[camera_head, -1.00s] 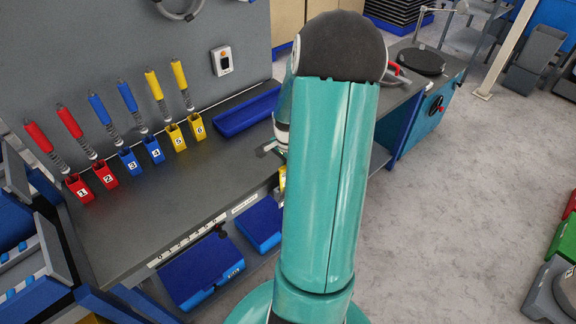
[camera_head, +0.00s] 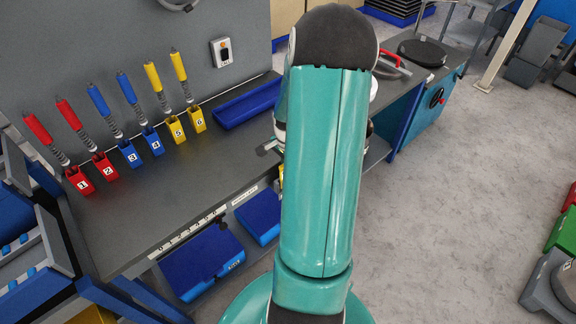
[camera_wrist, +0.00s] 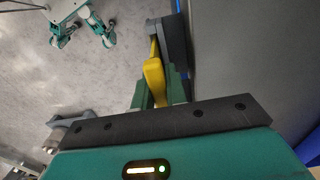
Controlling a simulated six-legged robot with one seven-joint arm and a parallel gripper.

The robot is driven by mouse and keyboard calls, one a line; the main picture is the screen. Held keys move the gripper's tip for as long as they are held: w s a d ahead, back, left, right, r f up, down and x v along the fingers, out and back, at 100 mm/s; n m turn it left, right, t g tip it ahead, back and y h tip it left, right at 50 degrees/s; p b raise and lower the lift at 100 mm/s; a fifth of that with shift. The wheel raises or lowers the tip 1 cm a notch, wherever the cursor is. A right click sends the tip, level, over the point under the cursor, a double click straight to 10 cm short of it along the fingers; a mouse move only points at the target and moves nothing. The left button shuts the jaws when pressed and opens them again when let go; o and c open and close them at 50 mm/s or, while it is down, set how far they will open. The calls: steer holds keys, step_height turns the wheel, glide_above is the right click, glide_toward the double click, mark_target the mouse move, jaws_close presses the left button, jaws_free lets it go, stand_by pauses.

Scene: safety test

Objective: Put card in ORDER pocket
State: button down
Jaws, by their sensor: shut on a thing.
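In the wrist view my gripper (camera_wrist: 158,88) has its green fingers closed around a yellow piece (camera_wrist: 153,72). Its shape is foreshortened, so I cannot tell whether it is the card. In the head view my arm hides most of the gripper; only a dark part (camera_head: 268,148) shows at the bench's front edge. A bit of yellow (camera_head: 281,172) shows just below it, beside my arm. I can read no ORDER label in either view, so I cannot pick out that pocket.
The grey bench (camera_head: 165,205) holds red, blue and yellow numbered holders with tools, and a blue tray (camera_head: 247,103). Blue bins (camera_head: 200,262) hang under its front edge. A dark block (camera_wrist: 172,45) stands just beyond the fingers. Open floor (camera_head: 440,210) lies to the right.

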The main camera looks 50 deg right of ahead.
steer(key=c, duration=1.3)
jaws_free()
steer(key=shift+c, duration=0.2)
steer(key=shift+r, duration=0.1)
step_height(320, 180, up, 21)
steer(key=shift+f, duration=0.2)
stand_by(0.3)
